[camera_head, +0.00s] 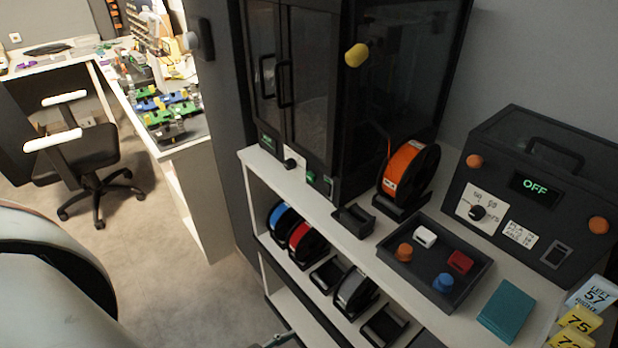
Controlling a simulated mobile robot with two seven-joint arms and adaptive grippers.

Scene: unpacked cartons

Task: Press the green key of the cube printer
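A tall black cabinet-like printer (330,90) with glass doors stands on the white shelf unit, and I take it to be the cube printer. Low on its front is a small green patch (311,177) that looks like a key. Further left on the same front is a small lit green display (267,141) with a round knob (290,164) beside it. The patch is too small to read. Neither of my grippers can be made out. A small greenish thin part shows at the bottom edge, and I cannot tell what it is.
An orange filament spool (410,170) stands right of the printer. A black tray (455,290) holds small coloured pieces. A dark box (540,190) with an "OFF" display and a teal box (507,311) are at the right. A chair (95,150) and open floor (190,260) lie left.

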